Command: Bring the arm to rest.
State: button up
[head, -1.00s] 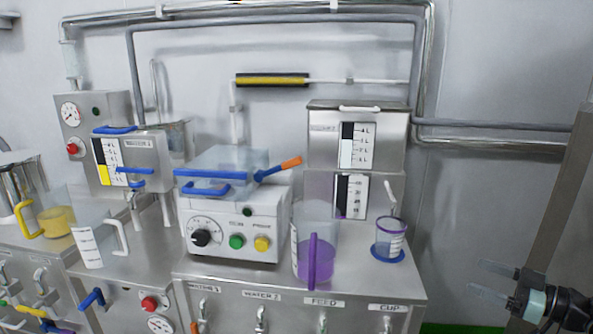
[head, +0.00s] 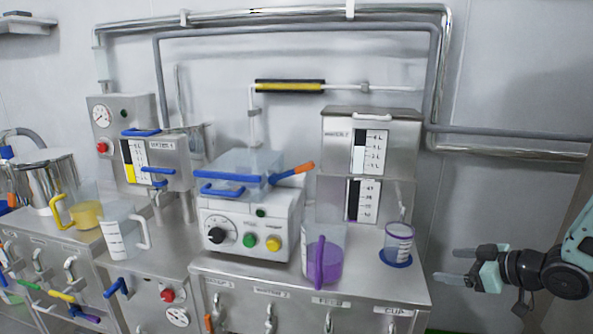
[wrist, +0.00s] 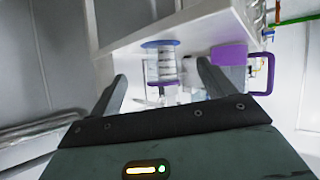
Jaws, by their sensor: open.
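My gripper (head: 458,279) is at the right in the head view, off the right end of the steel bench, with its fingers pointing left. It is open and nothing is between its fingers. In the wrist view my gripper (wrist: 160,85) shows two dark, parted fingers. A clear cup with a blue base (head: 397,243) stands on the bench's right part, to the left of my gripper and apart from it. It also shows beyond the fingers in the wrist view (wrist: 163,68).
A jug with a purple handle and purple contents (head: 324,262) stands left of the cup. A white control box (head: 245,232) and a steel tank (head: 370,155) are on the bench (head: 215,266). A wall pipe (head: 510,152) runs behind my arm. The space around my gripper looks free.

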jog(key=s+a+r+g+h+p, duration=0.2)
jog(key=a+r, duration=0.2)
jog(key=a, duration=0.3)
jog(key=s+a+r+g+h+p, duration=0.15)
jog(key=a+r, duration=0.25)
jog(key=a, duration=0.4)
jog(key=s+a+r+g, duration=0.2)
jog(key=s+a, duration=0.1)
jog(key=s, duration=0.5)
jog(key=s+a+r+g+h+p, duration=0.1)
jog(key=s+a, duration=0.3)
jog(key=s, duration=0.5)
jog(key=s+a+r+g+h+p, duration=0.1)
jog(key=s+a+r+g, duration=0.2)
jog(key=s, duration=0.6)
jog(key=shift+a+r+m+g, duration=0.15)
jog(key=shift+r+m+g, duration=0.2)
jog(key=shift+r, duration=0.15)
jog(key=shift+h, duration=0.25)
